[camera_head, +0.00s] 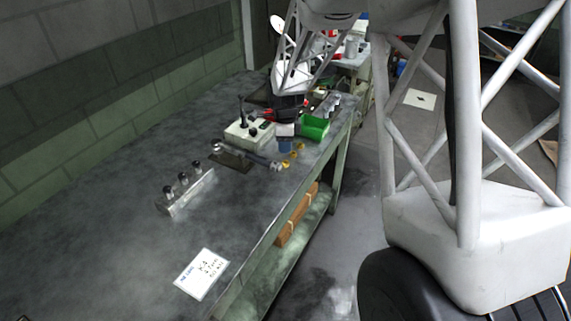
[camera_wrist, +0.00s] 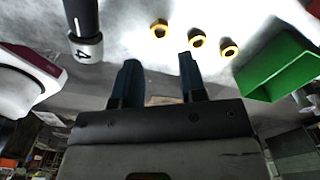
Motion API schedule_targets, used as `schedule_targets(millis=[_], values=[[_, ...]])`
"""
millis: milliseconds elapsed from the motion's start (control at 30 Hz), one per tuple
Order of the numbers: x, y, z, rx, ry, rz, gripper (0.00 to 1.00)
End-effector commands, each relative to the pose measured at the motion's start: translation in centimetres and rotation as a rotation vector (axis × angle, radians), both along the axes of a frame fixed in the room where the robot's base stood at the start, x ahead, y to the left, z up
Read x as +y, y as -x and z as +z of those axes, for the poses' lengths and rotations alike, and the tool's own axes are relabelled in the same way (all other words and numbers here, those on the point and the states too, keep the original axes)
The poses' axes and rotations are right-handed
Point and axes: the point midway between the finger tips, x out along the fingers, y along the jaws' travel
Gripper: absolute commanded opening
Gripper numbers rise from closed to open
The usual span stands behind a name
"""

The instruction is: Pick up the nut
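Three yellow ring-shaped nuts lie in a slanting row on the grey bench. In the wrist view they are a left nut (camera_wrist: 159,28), a middle nut (camera_wrist: 197,38) and a right nut (camera_wrist: 229,47). They also show in the head view, the nearest one (camera_head: 285,164) beside the end of a grey rod. My gripper (camera_wrist: 158,64) is open, its two dark blue fingers apart with no nut between them. The nuts appear beyond the fingertips.
A green bin (camera_head: 315,126) stands close to the right of my gripper. A pale control box (camera_head: 248,132) is on the left. A rod with a white end marked 4 (camera_wrist: 86,46) lies near the nuts. A block with several pegs (camera_head: 186,192) and a paper card (camera_head: 202,273) are nearer.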

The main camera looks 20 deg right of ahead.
Motion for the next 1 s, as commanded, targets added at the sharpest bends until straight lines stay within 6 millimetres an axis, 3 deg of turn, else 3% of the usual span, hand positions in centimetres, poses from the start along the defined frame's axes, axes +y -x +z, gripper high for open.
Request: schedule_targets(millis=[200,667,1000], values=[[0.0,0.0,-1.7,0.001,0.000,0.000,0.38],[0.0,0.0,-2.2,0.001,0.000,0.001,0.38],[-0.1,0.1,-5.5,0.003,0.000,0.001,0.38]])
